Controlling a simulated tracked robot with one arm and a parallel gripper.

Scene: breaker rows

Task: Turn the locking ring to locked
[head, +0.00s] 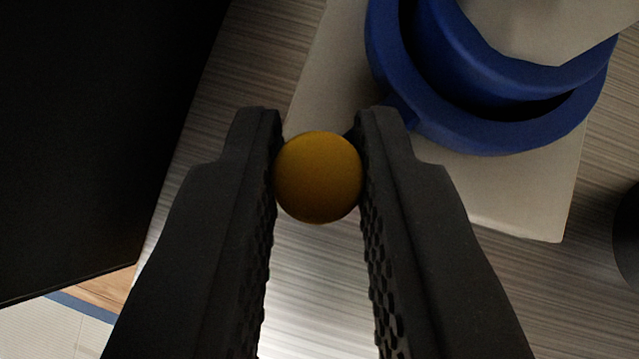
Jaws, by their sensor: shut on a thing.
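The blue locking ring (480,137) sits at the top right of the head view on a pale plate (515,220). Its upper part is cut off by the frame edge. An orange ball-shaped knob (318,177) is at the middle of the view, to the lower left of the ring. My gripper (320,165) is shut on the knob, with one dark finger touching each side. A short blue part of the ring reaches toward the right finger, and its link to the knob is hidden behind that finger. No lock markings can be seen.
A large black panel (90,130) fills the left side. A dark rounded thing (628,235) is at the right edge. The streaked grey surface (325,270) lies behind the fingers. A brown and blue edge shows at the lower left.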

